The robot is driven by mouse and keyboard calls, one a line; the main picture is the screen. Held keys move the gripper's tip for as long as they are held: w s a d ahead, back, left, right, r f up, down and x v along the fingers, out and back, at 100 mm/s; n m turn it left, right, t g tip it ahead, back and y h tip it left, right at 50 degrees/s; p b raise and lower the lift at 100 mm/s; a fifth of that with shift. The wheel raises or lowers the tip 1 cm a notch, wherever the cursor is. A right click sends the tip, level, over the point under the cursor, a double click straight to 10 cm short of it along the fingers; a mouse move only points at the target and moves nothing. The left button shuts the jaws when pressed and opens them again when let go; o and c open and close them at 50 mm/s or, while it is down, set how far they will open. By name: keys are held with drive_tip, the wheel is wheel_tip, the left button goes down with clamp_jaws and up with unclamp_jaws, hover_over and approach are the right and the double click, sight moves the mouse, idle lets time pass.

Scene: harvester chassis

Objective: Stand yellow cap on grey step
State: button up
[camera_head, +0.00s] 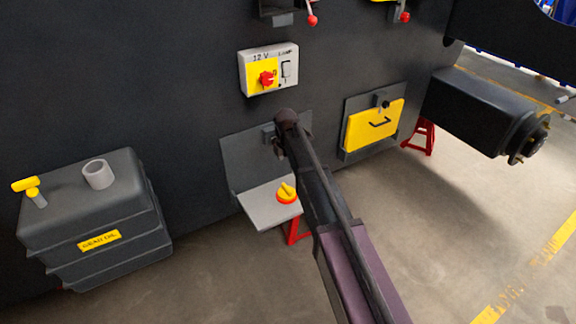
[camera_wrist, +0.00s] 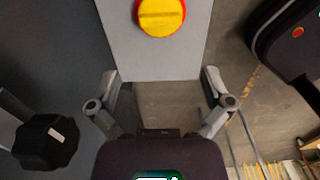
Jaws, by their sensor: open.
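The yellow cap (camera_head: 287,191), with a raised grip bar and an orange-red rim, appears to rest upright on the grey step (camera_head: 262,212), near its right edge. In the wrist view the cap (camera_wrist: 161,15) shows from above at the top of the picture, grip bar up, with the step (camera_wrist: 158,58) beneath it. My gripper (camera_wrist: 162,82) is open and empty, its fingers wide apart near the step's edge. The cap lies beyond the fingertips, clear of them. In the head view my arm covers part of the scene, and I cannot make out the gripper.
A switch box (camera_head: 268,70) and yellow panel (camera_head: 373,126) are on the chassis wall. A black knob (camera_wrist: 45,141) is left of my gripper. Red stands are below.

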drive_tip(key=s+d+m, duration=2.3)
drive_tip(key=s+m, duration=0.1)
drive_tip(key=s, duration=0.1)
drive_tip(key=shift+s+m, duration=0.4)
drive_tip(key=c, duration=0.6)
drive_tip(key=shift+a, duration=0.1)
